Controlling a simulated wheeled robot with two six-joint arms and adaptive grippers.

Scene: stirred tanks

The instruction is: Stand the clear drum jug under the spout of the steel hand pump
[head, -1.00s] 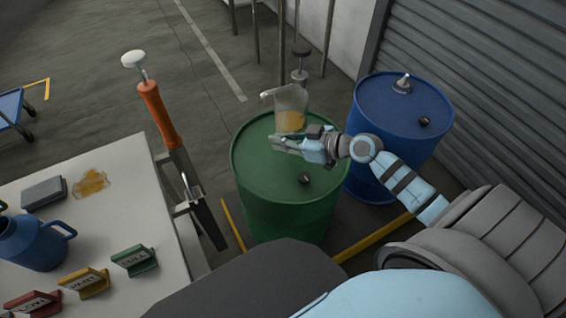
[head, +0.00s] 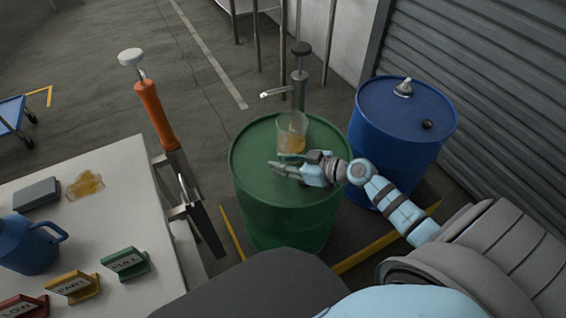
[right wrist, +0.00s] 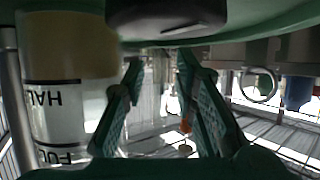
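The clear jug (head: 292,133), with amber liquid low inside, is upright over the green drum's top, in front of the steel hand pump (head: 299,85). The pump's spout (head: 276,93) lies above and slightly left of the jug. My right gripper (head: 277,163) is just in front of the jug's lower part, fingers pointing left. In the upside-down right wrist view, the jug (right wrist: 70,110) with its level marks is beside the fingers. The right gripper (right wrist: 160,65) is open there, background showing between its fingers. Whether the jug's base touches the drum is hard to tell. My left gripper is out of view.
The green drum (head: 262,190) has free top around the jug. A blue drum (head: 395,140) stands right. The table (head: 120,190) at left holds a blue can (head: 28,245) and coloured signs. An orange pump (head: 157,115) stands behind its edge.

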